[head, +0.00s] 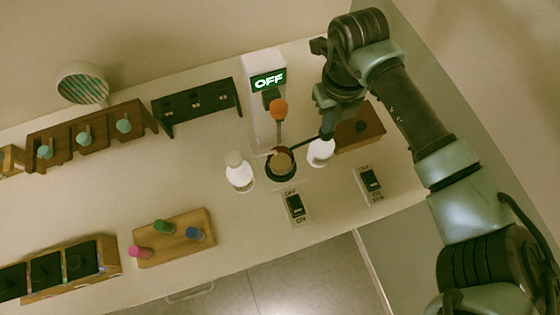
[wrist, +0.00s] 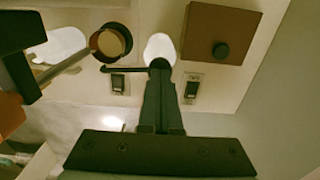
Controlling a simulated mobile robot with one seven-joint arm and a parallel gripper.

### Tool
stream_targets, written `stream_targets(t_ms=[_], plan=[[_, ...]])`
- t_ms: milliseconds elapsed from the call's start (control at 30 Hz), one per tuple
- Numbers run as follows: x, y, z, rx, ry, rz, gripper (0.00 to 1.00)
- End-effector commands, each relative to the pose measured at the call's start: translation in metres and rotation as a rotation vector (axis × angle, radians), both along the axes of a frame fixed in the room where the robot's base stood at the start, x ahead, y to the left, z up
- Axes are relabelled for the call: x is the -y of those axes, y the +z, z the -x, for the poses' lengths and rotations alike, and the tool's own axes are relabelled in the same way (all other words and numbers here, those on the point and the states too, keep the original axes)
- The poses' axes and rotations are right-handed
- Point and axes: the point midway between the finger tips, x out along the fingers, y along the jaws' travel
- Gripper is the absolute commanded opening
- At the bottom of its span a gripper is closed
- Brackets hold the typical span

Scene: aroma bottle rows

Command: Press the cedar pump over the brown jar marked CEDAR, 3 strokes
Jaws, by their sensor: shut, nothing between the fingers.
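A jar (head: 281,164) with a dark rim and tan inside stands between two white bottles; no marking on it can be read. It also shows in the wrist view (wrist: 111,41). The right white bottle (head: 319,153) has a dark spout pointing left toward the jar; this bottle also shows in the wrist view (wrist: 160,46). The left white bottle (head: 239,173) has a pale spout reaching toward the jar. My gripper (head: 327,131) is shut and empty, its tips over the right bottle's pump top (wrist: 160,63). Whether they touch it, I cannot tell.
A white tower (head: 264,75) with an OFF display and an orange knob (head: 279,108) stands behind the jar. A brown box (head: 359,131) is to the right. Two switches (head: 295,206) (head: 370,181) lie in front. Wooden racks and a block with coloured pegs (head: 174,238) are left.

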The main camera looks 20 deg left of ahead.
Motion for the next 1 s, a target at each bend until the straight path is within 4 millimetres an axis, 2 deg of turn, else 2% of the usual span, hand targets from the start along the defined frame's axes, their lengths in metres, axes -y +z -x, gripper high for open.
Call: stream_targets(t_ms=[167, 533, 1000], plan=[[0.000, 0.004, 0.001, -0.004, 0.000, 0.001, 0.00], [0.000, 0.027, 0.001, -0.002, 0.000, 0.002, 0.00], [0.000, 0.028, 0.001, -0.002, 0.000, 0.000, 0.00]])
